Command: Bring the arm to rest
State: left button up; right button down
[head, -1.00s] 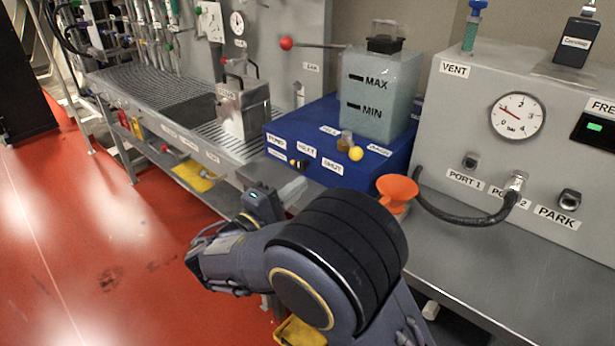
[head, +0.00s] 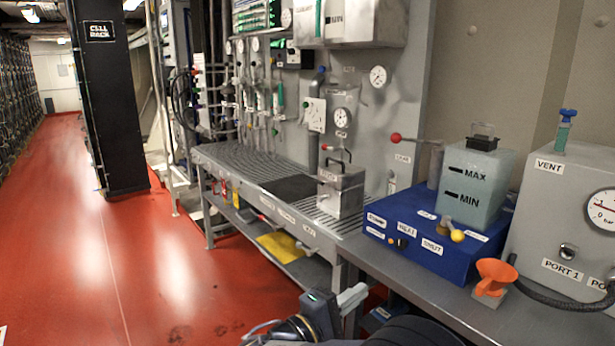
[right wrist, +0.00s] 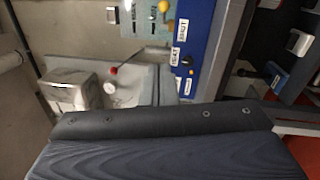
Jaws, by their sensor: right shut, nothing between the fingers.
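My right arm shows only at the bottom edge of the head view, in front of the bench. Its gripper (head: 264,332) is low and partly cut off by the frame edge. It is shut and holds nothing. No contact with the bench or the things on it can be seen. In the right wrist view a dark ribbed part of my own fills the lower half, and the fingertips cannot be made out. My left arm and gripper are not in view.
The steel bench (head: 400,287) carries a blue unit (head: 408,242) with a MAX/MIN tank (head: 474,190), an orange funnel (head: 494,279) and a grey gauge box (head: 562,215). A metal canister (head: 340,192) stands farther left. The red floor (head: 85,240) at left is open.

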jog(key=s+d+f+m+g+y+p, duration=0.2)
jog(key=s+d+g+y, duration=0.15)
jog(key=d+g, duration=0.6)
jog(key=s+d+f+m+g+y+p, duration=0.1)
jog(key=s+d+f+m+y+p, duration=0.2)
jog(key=s+d+y, duration=0.7)
jog(key=s+a+r+m+t+y+p, duration=0.2)
jog(key=s+a+r+m, duration=0.1)
jog(key=s, duration=0.3)
jog(key=s+a+r+m+t+y+p, duration=0.2)
jog(key=s+a+r+m+y, duration=0.1)
jog(key=s, duration=0.4)
jog(key=shift+s+a+y+p, duration=0.15)
jog(key=shift+a+y+p, duration=0.2)
jog(key=shift+a, duration=0.35)
jog(key=shift+s+d+t, duration=0.1)
jog(key=shift+t, duration=0.25)
